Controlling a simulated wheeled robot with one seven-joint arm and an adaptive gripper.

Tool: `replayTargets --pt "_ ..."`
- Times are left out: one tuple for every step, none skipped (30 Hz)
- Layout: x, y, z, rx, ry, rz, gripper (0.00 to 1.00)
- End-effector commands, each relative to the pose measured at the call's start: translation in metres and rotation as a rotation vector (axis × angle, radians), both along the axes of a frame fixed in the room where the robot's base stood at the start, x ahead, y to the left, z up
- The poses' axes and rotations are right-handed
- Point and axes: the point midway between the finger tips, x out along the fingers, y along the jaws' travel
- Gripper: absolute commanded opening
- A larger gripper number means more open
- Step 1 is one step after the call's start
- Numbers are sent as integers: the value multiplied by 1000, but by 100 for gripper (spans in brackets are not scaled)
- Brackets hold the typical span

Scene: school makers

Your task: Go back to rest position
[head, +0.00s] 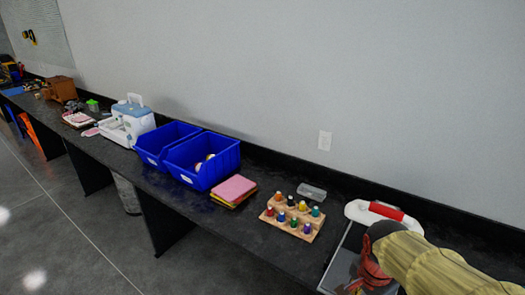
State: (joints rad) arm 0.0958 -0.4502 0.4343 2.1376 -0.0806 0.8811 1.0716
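My arm comes in at the lower right corner of the head view, with a yellow wrinkled surface and a dark and red end. My gripper (366,278) seems to be the red part at that end, low over a grey flat surface. Its fingers are small and partly hidden, so I cannot tell whether it is open or shut. I see no object clearly held in it.
A long black bench (275,255) runs along the wall. It bears a wooden block with coloured pegs (293,217), blue bins (203,160), pink and yellow sheets (234,190), a sewing machine (130,119), a clear box (312,191) and a white item with a red handle (385,211).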

Motion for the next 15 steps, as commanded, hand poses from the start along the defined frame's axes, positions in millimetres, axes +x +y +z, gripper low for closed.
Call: replayTargets --pt "-5 3 5 -10 -4 100 27" --pt "-9 4 7 -18 -4 168 27" --pt "-13 7 11 -29 -8 260 27" --pt "-17 8 15 -38 -11 328 27" --pt "-20 10 18 -48 -15 395 27" --pt "-25 13 22 -60 -21 483 27" --pt "-28 15 26 -70 -29 546 27" --pt "-32 17 29 -81 -35 607 27" --pt "-37 19 34 -96 -44 685 27" --pt "-40 21 38 -109 -53 740 27" --pt "-44 23 41 -122 -62 795 27" --pt "-49 26 47 -139 -75 862 27" --pt "-53 28 51 -153 -87 913 27" --pt "-57 31 55 -167 -99 957 27" --pt "-62 34 62 -190 -123 1015 27"
